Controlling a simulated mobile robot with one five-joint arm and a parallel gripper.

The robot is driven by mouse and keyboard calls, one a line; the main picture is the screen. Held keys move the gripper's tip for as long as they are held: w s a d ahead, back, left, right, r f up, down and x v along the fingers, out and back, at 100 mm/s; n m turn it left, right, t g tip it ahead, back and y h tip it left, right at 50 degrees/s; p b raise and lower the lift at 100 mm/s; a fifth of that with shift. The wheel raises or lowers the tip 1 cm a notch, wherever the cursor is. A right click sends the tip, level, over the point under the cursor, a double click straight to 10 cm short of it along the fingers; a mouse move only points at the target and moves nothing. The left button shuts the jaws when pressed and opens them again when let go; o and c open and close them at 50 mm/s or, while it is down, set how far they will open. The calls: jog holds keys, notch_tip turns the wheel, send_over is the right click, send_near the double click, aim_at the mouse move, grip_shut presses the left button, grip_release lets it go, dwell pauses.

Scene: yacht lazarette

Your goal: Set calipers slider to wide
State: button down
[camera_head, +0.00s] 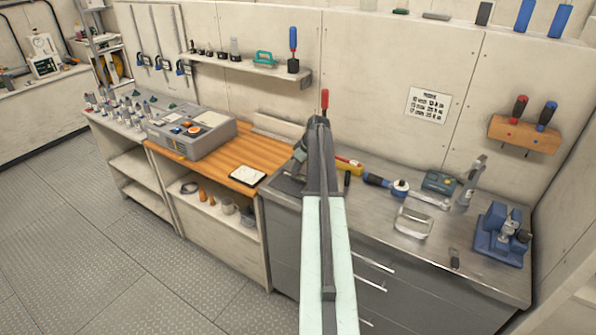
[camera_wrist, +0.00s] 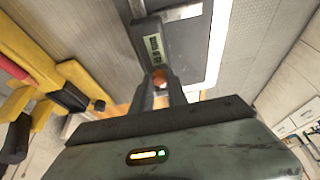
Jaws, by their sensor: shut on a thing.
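In the wrist view the calipers' dark slider (camera_wrist: 153,42) carries a small digital readout, too blurred to read surely. A pale metal beam (camera_wrist: 178,13) shows beside it at the top. My gripper (camera_wrist: 160,88) is shut, its fingers closed on a small orange-brown part at the lower end of the slider. In the head view my gripper (camera_head: 316,128) is over the left end of the grey metal bench. The calipers cannot be made out there, as my arm covers that spot.
The grey bench (camera_head: 400,215) holds a blue-handled tool (camera_head: 378,181), a metal tray (camera_head: 413,222) and a blue vise (camera_head: 502,238). A wooden counter (camera_head: 215,165) with a grey console (camera_head: 192,134) stands left. A yellow tool (camera_wrist: 40,65) lies left in the wrist view.

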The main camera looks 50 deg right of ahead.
aim_at(303, 177)
jog(key=c, duration=1.3)
grip_release()
jog(key=shift+w+a, duration=0.1)
jog(key=shift+s, duration=0.2)
jog(key=p+v, duration=0.7)
jog(key=v, duration=0.1)
jog(key=shift+f, duration=0.1)
